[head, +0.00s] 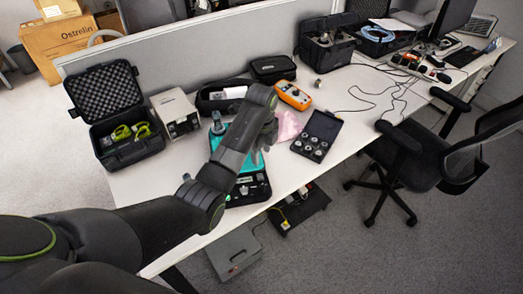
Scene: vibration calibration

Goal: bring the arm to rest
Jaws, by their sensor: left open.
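My left arm comes in from the lower left and reaches over the white desk (150,185). Its wrist is bent downward above the desk, and my left gripper (268,140) is open, small and partly hidden behind the forearm. It is above the teal mat in a black case (258,188), near a crumpled pink bag (289,126). I cannot tell whether the fingers touch anything, and nothing shows held in them. My right gripper is out of view.
An orange meter (294,96) and a black box of metal weights (316,136) lie right of the gripper. A foam-lined case (128,141) stands at the left. A grey partition (220,47) runs behind. An office chair (440,150) is at the right.

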